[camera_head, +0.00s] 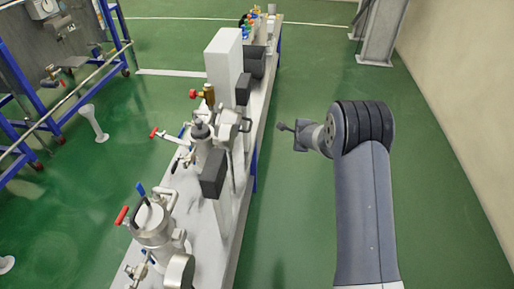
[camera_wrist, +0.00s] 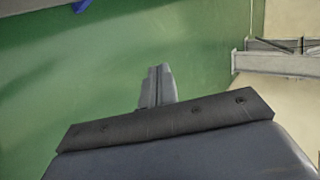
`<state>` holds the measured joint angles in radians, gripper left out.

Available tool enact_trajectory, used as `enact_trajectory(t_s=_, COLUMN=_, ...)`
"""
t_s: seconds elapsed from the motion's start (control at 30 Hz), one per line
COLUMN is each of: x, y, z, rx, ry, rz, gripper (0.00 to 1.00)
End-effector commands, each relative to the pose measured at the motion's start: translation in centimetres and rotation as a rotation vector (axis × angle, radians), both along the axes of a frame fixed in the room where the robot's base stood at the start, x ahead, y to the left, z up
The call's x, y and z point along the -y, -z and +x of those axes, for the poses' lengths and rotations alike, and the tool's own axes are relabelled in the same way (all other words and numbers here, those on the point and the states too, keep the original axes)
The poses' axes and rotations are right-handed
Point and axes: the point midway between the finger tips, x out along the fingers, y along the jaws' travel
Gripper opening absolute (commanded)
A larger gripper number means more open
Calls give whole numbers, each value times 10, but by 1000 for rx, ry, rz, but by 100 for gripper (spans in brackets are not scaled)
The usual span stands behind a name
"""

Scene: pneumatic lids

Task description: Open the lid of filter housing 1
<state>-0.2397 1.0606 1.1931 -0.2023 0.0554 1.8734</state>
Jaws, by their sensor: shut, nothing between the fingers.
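Two metal filter housings stand on a long narrow bench left of my arm in the head view. The nearer housing (camera_head: 158,232) has a round top with a blue handle (camera_head: 141,189) and a red handle (camera_head: 122,215) by it. The farther housing (camera_head: 203,150) has a red-handled valve (camera_head: 154,132) on its left. I cannot tell which is housing 1 or how its lid stands. My gripper (camera_head: 282,127) is shut and empty, over the floor right of the bench, apart from both housings. Its closed fingers (camera_wrist: 158,73) also show in the wrist view, with no housing there.
The pale bench (camera_head: 225,245) carries a tall white box (camera_head: 223,66) and dark boxes (camera_head: 213,173) along its right side. Blue-framed equipment (camera_head: 50,120) stands at the left. A grey steel column (camera_head: 380,30) stands at the back right. Green floor right of the bench is free.

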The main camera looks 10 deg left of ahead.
Motion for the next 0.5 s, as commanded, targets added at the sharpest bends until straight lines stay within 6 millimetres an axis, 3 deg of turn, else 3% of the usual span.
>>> enact_trajectory(t_s=0.03, x=-5, y=13, z=-3, rx=43, ry=-7, rz=30, gripper=0)
enact_trajectory(t_s=0.13, x=-14, y=17, z=-10, rx=139, ry=-24, rz=102, gripper=0)
enact_trajectory(t_s=0.37, x=-35, y=18, z=-37, rx=346, ry=-75, rz=289, gripper=0)
enact_trajectory(t_s=0.5, x=-45, y=15, z=-62, rx=462, ry=-113, rz=415, gripper=0)
